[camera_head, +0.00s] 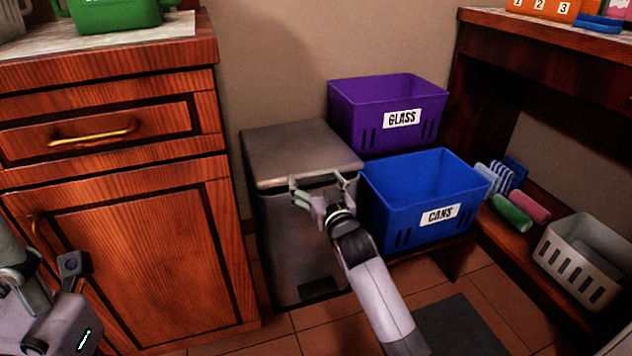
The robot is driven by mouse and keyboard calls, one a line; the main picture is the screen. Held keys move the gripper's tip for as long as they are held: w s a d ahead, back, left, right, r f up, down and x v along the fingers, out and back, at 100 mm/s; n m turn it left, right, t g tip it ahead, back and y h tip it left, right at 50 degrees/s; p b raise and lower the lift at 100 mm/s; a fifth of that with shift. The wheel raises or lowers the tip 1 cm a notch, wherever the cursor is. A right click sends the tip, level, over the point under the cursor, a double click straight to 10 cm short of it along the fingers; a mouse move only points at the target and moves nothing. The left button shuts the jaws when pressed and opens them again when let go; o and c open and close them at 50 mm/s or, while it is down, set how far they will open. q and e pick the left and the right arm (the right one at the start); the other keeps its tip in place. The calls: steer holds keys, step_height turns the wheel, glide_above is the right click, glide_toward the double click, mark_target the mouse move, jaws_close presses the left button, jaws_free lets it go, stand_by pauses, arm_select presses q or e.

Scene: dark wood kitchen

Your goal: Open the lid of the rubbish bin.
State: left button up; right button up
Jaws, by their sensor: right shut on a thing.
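The rubbish bin (290,240) is a grey metal box with a flat lid (300,152), standing on the floor between the wooden cabinet and the crates. A dark band shows under the lid's front edge; I cannot tell if the lid is slightly raised. A dark pedal (320,290) is at the bin's front base. My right gripper (319,183) is at the lid's front edge, shut on the lid, with its fingers spread along that edge. My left gripper (72,265) is partly visible at the lower left, away from the bin; its opening does not show.
A wooden cabinet (130,250) with brass handles stands left of the bin. A purple GLASS crate (355,110) and a blue CANS crate (400,215) are close on the right. A grey basket (565,262) and rolled cloths (511,212) lie on a low shelf. A dark mat (460,325) is on the tiles.

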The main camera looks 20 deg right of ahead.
steer(key=c, duration=0.3)
steer(key=shift+r, duration=0.1)
steer(key=shift+r+p, duration=0.15)
steer(key=shift+p, duration=0.2)
